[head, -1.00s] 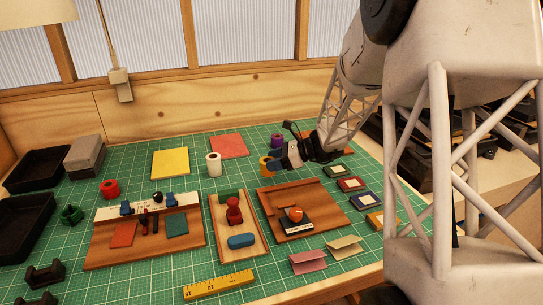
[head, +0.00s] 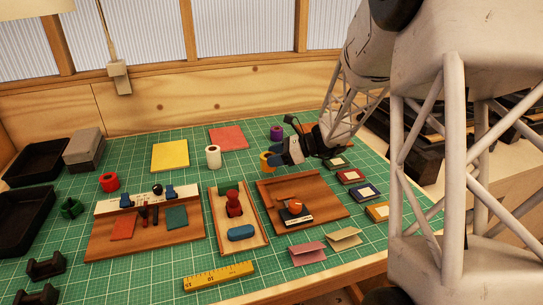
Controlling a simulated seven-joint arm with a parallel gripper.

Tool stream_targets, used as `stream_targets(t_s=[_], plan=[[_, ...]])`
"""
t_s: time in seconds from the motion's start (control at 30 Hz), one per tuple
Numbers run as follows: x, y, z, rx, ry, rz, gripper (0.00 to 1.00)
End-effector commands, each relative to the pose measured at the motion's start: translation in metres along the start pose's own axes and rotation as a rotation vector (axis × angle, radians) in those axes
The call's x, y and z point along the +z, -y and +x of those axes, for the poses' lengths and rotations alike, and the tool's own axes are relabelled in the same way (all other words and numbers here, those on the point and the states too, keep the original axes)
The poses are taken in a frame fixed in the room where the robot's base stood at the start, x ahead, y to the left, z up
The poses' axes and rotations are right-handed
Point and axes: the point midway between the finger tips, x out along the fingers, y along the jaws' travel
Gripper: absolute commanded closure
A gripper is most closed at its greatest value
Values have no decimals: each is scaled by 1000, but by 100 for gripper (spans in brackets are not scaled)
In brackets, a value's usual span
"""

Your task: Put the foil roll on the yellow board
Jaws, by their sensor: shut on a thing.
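The yellow board (head: 170,156) lies flat at the back left of the green mat, with nothing on it. My gripper (head: 269,160) is right of it, at the back middle, shut on the orange-yellow roll (head: 265,162). The fingers partly hide this roll. I cannot tell whether it touches the mat. Other rolls stand upright: a white roll (head: 213,157) between the yellow board and my gripper, a purple roll (head: 277,132) behind my gripper, and a red roll (head: 109,182) at the left.
A red board (head: 229,138) lies behind the white roll. Wooden trays (head: 262,243) with small parts fill the middle front. Black bins (head: 22,218) stand at the left edge. Small coloured frames (head: 350,177) lie right of my gripper. Clear mat surrounds the yellow board.

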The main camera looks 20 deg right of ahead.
Motion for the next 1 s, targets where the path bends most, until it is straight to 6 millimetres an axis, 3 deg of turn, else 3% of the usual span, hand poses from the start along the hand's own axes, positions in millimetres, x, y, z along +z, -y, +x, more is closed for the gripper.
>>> stream_targets(t_s=[0.37,0.73,1.0], plan=[[8,0,-3,0,0,-2,72],[62,0,-26,-2,0,-4,72],[75,6,15,2,-2,-6,72]])
